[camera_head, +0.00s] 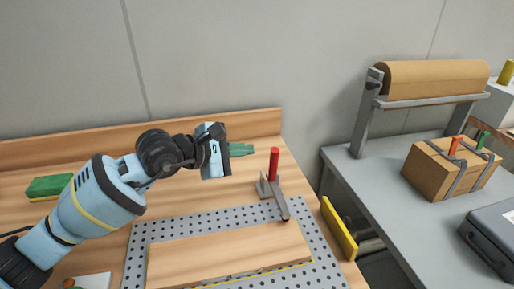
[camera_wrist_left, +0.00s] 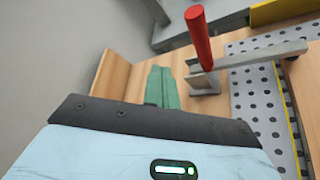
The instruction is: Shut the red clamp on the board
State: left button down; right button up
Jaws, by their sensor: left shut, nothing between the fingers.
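The red clamp has a red handle (camera_head: 274,163) standing upright on a grey metal bracket. Its grey bar (camera_head: 281,203) reaches forward to the far right edge of the wooden board (camera_head: 225,252); I cannot tell whether it presses on it. In the left wrist view the red handle (camera_wrist_left: 200,35) rises beside the fingers, with the bar running right. My left gripper (camera_head: 250,149) is shut and empty, its green fingers pointing right, left of the handle and apart from it. The fingers also show in the left wrist view (camera_wrist_left: 160,72). My right gripper is not in view.
The board lies on a perforated metal plate (camera_head: 137,245) on a wooden bench with a raised back edge (camera_head: 60,154). A green block (camera_head: 48,187) lies at left. A yellow bar (camera_head: 338,228) is at the bench's right. A grey table at right holds a paper roll (camera_head: 430,78) and carton (camera_head: 440,172).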

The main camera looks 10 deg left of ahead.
pick_arm(q)
jog(key=s+a, duration=0.4)
jog(key=s, duration=0.2)
jog(key=shift+r+b, duration=0.15)
jog(key=shift+b, duration=0.3)
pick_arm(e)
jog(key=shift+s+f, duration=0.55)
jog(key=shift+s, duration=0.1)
pick_arm(q)
jog(key=shift+s, duration=0.1)
